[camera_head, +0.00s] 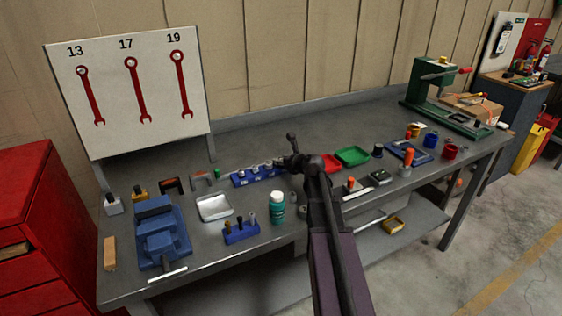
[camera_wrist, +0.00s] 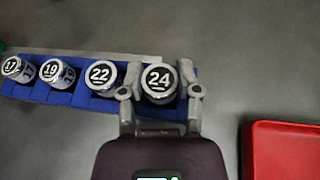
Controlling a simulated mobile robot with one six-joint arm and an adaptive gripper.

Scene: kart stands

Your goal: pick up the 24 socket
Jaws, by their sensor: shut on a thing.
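The 24 socket (camera_wrist: 159,84) is a chrome cylinder with a black top marked 24, at the right end of a blue socket rail (camera_wrist: 88,104). My gripper (camera_wrist: 160,92) is shut on it, one finger on each side. I cannot tell whether the socket still sits in the rail or is slightly raised. The 22 socket (camera_wrist: 101,76), 19 socket (camera_wrist: 54,72) and 17 socket (camera_wrist: 16,68) stand to its left in the rail. In the head view my arm reaches over the bench to my gripper (camera_head: 290,166), and the arm hides the 24 socket.
A red tray (camera_wrist: 285,150) lies to the right of the rail, with bare grey bench between. In the head view a green tray (camera_head: 352,156), a teal bottle (camera_head: 277,208), a metal tray (camera_head: 214,208) and a blue vise (camera_head: 160,238) stand around on the bench.

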